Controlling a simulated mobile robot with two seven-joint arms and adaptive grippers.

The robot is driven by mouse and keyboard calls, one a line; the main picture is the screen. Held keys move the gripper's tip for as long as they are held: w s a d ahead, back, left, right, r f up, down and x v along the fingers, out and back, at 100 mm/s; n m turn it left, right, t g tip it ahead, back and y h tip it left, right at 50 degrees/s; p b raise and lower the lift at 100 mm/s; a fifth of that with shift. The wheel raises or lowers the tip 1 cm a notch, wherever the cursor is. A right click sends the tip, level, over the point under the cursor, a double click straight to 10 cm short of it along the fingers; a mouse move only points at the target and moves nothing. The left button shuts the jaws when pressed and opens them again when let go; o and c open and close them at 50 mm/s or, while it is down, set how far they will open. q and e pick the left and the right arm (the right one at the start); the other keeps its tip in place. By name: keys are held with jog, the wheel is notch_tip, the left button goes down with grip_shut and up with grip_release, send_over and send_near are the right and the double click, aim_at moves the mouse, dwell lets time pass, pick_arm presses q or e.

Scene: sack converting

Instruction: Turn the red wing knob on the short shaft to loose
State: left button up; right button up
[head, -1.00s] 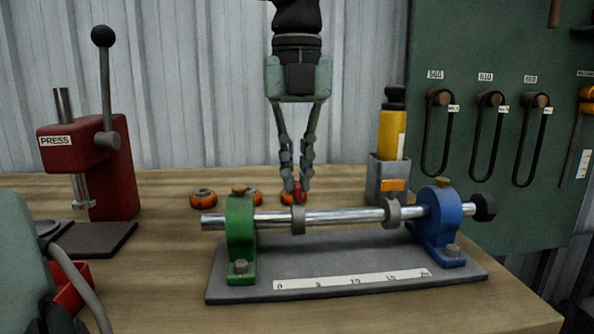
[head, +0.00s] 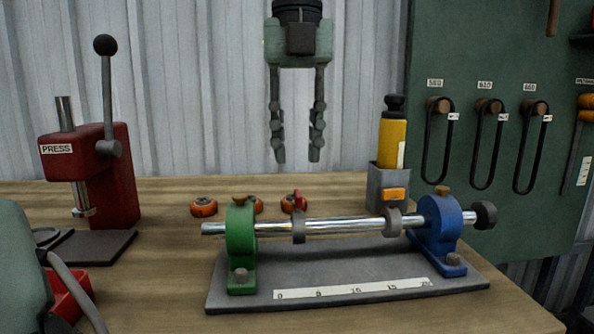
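The red wing knob (head: 299,197) shows as a small red piece at an orange ring-shaped part (head: 288,205), behind the long silver shaft. The long shaft hides the area just below it, so I cannot make out a short shaft. My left gripper (head: 296,157) hangs pointing down above the red knob, clear of it. Its two fingers are apart with nothing between them. My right gripper is not in view.
The long shaft (head: 340,226) runs through a green stand (head: 241,250) and a blue stand (head: 440,230) in front of the knob. More orange rings (head: 204,207) lie to the left. A red press (head: 108,180) stands left, a yellow bottle (head: 392,145) in a grey holder right.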

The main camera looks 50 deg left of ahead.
aim_at(297, 190)
pick_arm(q)
notch_tip(297, 190, up, 7)
jog(key=shift+f, duration=0.2)
jog(key=shift+f, duration=0.1)
dwell(0.5)
